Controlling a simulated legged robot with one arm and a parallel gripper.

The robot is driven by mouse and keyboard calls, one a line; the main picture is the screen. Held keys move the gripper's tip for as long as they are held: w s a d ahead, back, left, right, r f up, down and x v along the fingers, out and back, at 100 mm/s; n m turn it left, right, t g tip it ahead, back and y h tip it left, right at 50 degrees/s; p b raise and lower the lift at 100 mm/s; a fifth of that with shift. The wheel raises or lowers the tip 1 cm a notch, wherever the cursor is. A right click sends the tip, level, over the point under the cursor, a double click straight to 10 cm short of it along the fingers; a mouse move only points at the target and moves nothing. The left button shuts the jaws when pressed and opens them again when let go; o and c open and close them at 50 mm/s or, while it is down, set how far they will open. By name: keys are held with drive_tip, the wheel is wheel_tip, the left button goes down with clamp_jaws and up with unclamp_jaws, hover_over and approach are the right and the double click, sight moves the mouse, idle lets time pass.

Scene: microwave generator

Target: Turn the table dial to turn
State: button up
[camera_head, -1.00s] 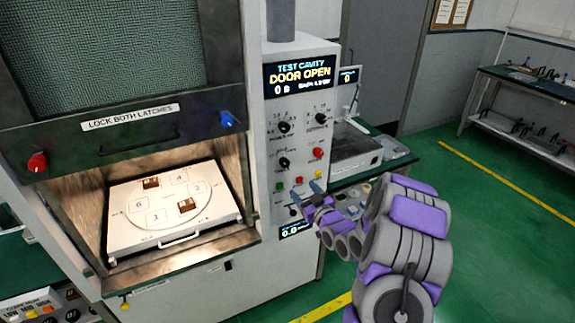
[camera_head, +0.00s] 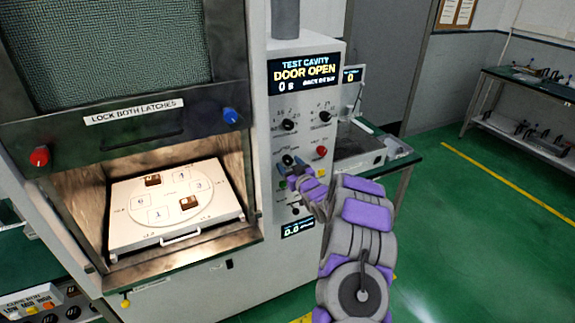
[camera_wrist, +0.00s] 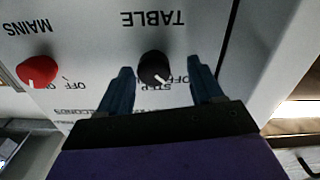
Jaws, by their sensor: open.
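The table dial (camera_wrist: 153,68) is a round black knob with a white pointer line, under an upside-down TABLE label in the wrist view. The words STEP and OFF are partly visible beside it. My gripper (camera_wrist: 160,88) is open, with one blue finger on each side of the dial. Whether the fingers touch the dial I cannot tell. In the head view my gripper (camera_head: 293,165) is at the control panel (camera_head: 305,140), at the lower left black knob, which it partly covers.
The red MAINS knob (camera_wrist: 37,71) is left of the dial in the wrist view. The chamber, with a numbered turntable (camera_head: 160,203), stands open at left. Green floor is clear at right.

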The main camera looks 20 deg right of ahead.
drive_tip(key=shift+w+d+f, duration=0.1)
drive_tip(key=shift+w+d, duration=0.6)
drive_tip(key=shift+a, duration=0.65)
drive_tip(key=shift+c, duration=1.2)
drive_tip(key=shift+d, duration=0.4)
drive_tip(key=c, duration=0.6)
drive_tip(key=shift+c, duration=1.1)
drive_tip(key=shift+a, duration=0.1)
